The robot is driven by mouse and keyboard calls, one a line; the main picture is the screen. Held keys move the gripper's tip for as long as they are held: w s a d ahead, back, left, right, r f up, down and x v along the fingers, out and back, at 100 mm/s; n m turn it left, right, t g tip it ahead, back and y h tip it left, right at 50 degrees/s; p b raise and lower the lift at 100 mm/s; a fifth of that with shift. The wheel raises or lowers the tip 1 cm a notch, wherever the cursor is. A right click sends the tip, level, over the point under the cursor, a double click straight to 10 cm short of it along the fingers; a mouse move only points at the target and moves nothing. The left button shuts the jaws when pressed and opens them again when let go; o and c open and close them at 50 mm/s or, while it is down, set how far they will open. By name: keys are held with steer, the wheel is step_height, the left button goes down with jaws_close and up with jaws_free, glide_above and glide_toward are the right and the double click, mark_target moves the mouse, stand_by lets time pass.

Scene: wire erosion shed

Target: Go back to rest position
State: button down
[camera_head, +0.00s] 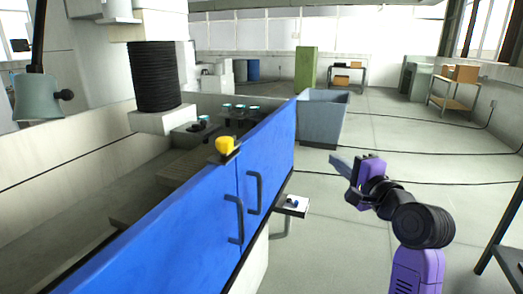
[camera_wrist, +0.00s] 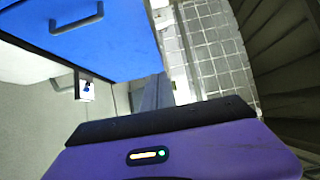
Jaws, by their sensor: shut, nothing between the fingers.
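My gripper (camera_head: 341,165) is at the end of my purple and black arm, right of the middle in the head view. It is shut and empty. It is raised in open air to the right of the blue cabinet doors (camera_head: 215,215), apart from them. The wrist view shows my gripper's purple housing across the bottom; the fingertips cannot be made out there. A blue door with a dark handle (camera_wrist: 78,24) fills the upper left of that view.
A small white shelf (camera_head: 292,206) with a blue item juts out beside the doors. A grey bin (camera_head: 318,117) stands behind. A dark-framed table edge (camera_head: 505,240) is at the lower right. The floor (camera_head: 400,155) around my arm is mostly clear, with cables crossing it.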

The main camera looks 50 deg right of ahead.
step_height(320, 180, up, 4)
steer(key=s+d+n+h, duration=0.1)
steer(key=n+h, duration=0.1)
steer(key=h, duration=0.1)
steer(key=s+a+f+n+t+y, duration=0.2)
steer(key=a+f+n+y, duration=0.1)
steer(key=a+f+n, duration=0.75)
steer(key=s+a+f+n+t+y, duration=0.1)
steer(key=s+a+f+n+y, duration=0.15)
steer(key=a+f+n, duration=0.75)
steer(key=s+a+f+n+g+y, duration=0.1)
steer(key=s+a+f+y, duration=0.2)
steer(key=s+a, duration=0.5)
steer(key=s+a+f+g+y, duration=0.2)
steer(key=s+a+f+y, duration=0.1)
steer(key=s+a, duration=0.5)
steer(key=a+f, duration=0.1)
steer(key=a, duration=0.2)
steer(key=shift+n+g+y, duration=0.3)
steer(key=shift+n+y, duration=0.05)
